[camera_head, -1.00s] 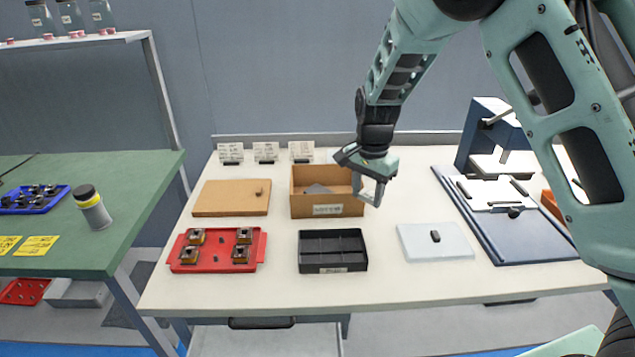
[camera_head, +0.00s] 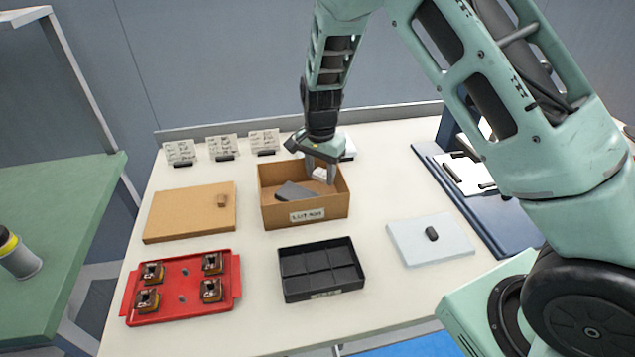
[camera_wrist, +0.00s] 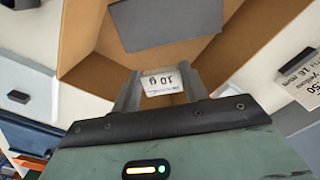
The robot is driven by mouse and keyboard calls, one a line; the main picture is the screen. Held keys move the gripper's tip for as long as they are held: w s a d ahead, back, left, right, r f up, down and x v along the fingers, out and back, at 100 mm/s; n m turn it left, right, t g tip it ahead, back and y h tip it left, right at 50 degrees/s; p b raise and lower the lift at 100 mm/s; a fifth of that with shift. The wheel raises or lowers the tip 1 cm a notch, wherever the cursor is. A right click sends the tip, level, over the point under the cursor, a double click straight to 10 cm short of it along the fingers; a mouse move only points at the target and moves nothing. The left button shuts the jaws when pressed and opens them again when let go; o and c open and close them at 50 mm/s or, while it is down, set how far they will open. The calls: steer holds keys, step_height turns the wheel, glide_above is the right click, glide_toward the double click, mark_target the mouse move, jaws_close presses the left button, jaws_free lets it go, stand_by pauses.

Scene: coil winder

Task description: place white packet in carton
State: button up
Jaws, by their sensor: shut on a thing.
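The white packet (camera_wrist: 160,83), with "10 g" printed on it, is between the fingers of my gripper (camera_wrist: 160,92), which is shut on it. In the head view my gripper (camera_head: 321,175) holds the white packet (camera_head: 322,174) at the carton's right part, at or just inside the opening. The carton (camera_head: 306,216) is an open brown box with a white label on its front, at the back middle of the table. A dark grey flat piece (camera_head: 293,191) lies inside it, and it also shows in the wrist view (camera_wrist: 165,22). Whether the packet touches the carton floor cannot be told.
In front of the carton is a black divided tray (camera_head: 321,269). A red tray (camera_head: 183,311) with several coil parts stands front left, a brown board (camera_head: 189,212) left. A pale blue pad (camera_head: 452,250) lies right. Label cards (camera_head: 223,146) stand behind.

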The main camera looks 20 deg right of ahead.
mark_target(320, 176)
steer(key=shift+f, duration=1.95)
steer(key=shift+f, duration=0.1)
steer(key=o, duration=1)
steer(key=shift+c, duration=0.2)
